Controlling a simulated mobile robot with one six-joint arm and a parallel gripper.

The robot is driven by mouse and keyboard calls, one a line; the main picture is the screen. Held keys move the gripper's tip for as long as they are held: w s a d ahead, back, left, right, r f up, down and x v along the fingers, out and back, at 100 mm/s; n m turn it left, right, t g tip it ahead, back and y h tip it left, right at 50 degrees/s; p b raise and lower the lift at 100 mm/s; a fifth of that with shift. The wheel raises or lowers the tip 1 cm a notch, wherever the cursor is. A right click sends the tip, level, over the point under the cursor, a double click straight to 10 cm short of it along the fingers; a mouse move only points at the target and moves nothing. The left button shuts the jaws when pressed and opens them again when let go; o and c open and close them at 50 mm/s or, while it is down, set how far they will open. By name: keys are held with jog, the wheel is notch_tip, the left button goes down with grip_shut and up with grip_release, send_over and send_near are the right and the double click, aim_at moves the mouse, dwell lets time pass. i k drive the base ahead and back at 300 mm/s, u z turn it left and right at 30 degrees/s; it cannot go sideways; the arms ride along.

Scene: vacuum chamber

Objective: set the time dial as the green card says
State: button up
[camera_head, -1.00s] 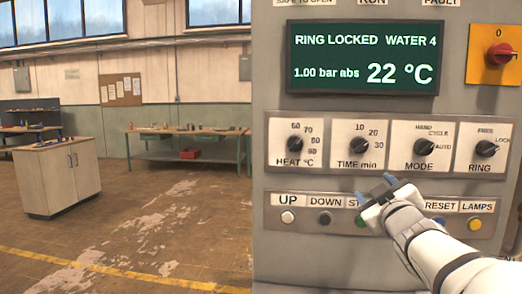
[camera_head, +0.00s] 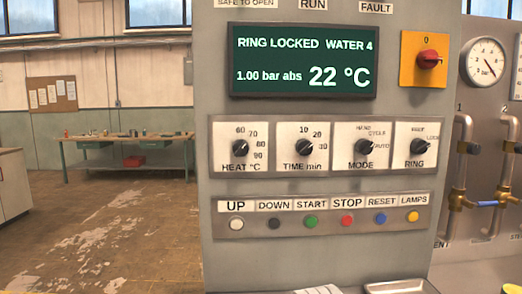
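The time dial (camera_head: 304,147) is a black knob on a white plate marked "TIME min", with 10, 20 and 30 around it. It sits on the grey control panel, second from the left in a row of dials. Its pointer seems to lean to the upper right, but it is too small to read surely. My gripper is not in view, and nothing covers the dial. No green card shows in this view.
Beside it are the heat (camera_head: 240,148), mode (camera_head: 362,147) and ring (camera_head: 418,147) dials. Below runs a row of buttons, including the green start button (camera_head: 310,221). The screen (camera_head: 303,61) reads "RING LOCKED WATER 4". A gauge (camera_head: 485,62) and pipes stand at right.

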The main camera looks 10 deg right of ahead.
aim_at(303, 147)
jog(key=z, duration=1.7)
jog(key=k, duration=1.55)
jog(key=u, duration=0.7)
jog(key=i, duration=1)
jog(key=u, duration=0.1)
